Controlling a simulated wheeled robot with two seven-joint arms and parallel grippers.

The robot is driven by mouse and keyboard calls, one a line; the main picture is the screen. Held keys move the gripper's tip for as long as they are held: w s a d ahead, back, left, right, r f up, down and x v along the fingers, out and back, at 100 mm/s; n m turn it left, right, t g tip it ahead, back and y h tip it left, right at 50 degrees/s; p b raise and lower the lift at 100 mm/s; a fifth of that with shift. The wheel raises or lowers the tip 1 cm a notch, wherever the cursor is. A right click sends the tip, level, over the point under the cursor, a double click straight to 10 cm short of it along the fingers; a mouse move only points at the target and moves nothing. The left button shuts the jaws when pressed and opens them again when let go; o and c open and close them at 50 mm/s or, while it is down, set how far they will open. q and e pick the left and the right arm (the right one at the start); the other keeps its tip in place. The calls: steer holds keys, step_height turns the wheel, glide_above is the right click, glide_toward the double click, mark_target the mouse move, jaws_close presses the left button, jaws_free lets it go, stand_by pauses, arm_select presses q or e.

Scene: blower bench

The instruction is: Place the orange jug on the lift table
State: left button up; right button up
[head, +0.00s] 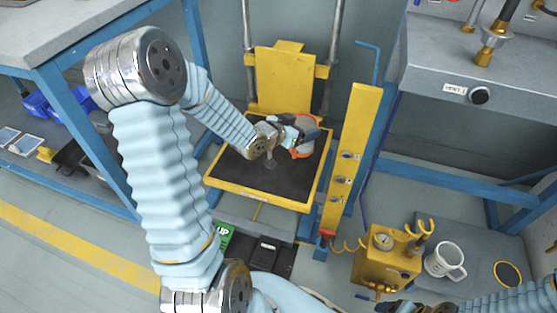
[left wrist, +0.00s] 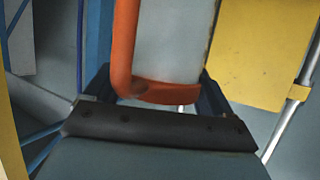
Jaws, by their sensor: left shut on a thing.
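The orange jug (head: 305,149) has a grey body with orange trim and an orange handle. My left gripper (head: 291,134) is shut on it, over the back right part of the lift table. The lift table (head: 250,192) has a black top and a yellow rim. I cannot tell whether the jug touches the top. In the left wrist view the jug (left wrist: 175,45) stands between the dark fingers (left wrist: 155,90), its orange handle on the left. My right gripper (head: 396,307) shows only partly at the bottom edge, its jaws unclear.
A yellow post (head: 349,160) stands right of the lift table, and a yellow back plate (head: 283,77) rises behind it. A yellow pump box with a gauge (head: 385,260) and a white mug (head: 444,262) are at lower right. Benches stand on both sides.

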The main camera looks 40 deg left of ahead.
arm_select(q)
steer(key=shift+s+d+f+b, duration=0.1)
steer(key=shift+s+d+b, duration=0.25)
steer(key=shift+s, duration=0.2)
steer(key=shift+s+n+y, duration=0.3)
steer(key=shift+s+y, duration=0.05)
steer(key=shift+y, duration=0.05)
steer(key=w+a+f+b, duration=0.1)
steer(key=a+f, duration=1.1)
steer(key=a, duration=0.1)
steer(key=shift+w+a+f, duration=0.2)
steer(key=shift+w+f, duration=0.1)
steer(key=shift+w, duration=0.1)
arm_select(e)
step_height(320, 180, down, 3)
steer(key=shift+r, duration=0.1)
arm_select(q)
steer(key=shift+f+b, duration=0.1)
steer(key=shift+b, duration=0.2)
steer(key=shift+f, duration=0.15)
steer(key=o, duration=1.2)
steer(key=shift+o, duration=0.2)
